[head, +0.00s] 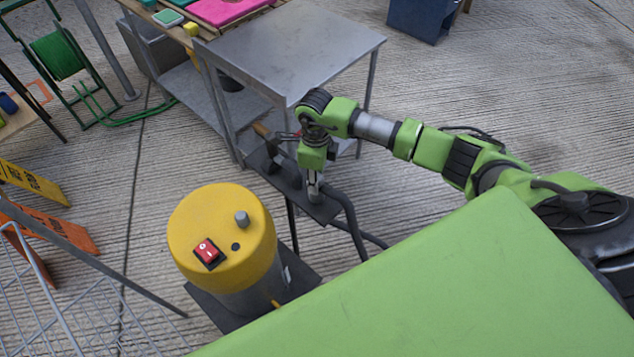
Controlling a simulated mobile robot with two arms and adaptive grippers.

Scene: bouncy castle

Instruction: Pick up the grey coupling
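My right arm comes in from the right, and its gripper (314,188) points down at a narrow dark shelf (322,210) beside the metal table. A small grey piece shows at the fingertips, low against the shelf. I cannot tell whether it is the grey coupling or part of the gripper, nor whether the fingers are open or shut. No other thing is clearly the coupling; the gripper and wrist may hide it. A short grey cylinder (242,219) stands on top of the yellow machine, apart from the gripper. My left gripper is not in view.
The yellow machine (215,225) with a red switch (208,252) stands left of the gripper. A bare metal table (290,50) is behind it. Black hoses (352,222) run beside the shelf. A wire cage (75,315) and yellow sign (35,183) are at left.

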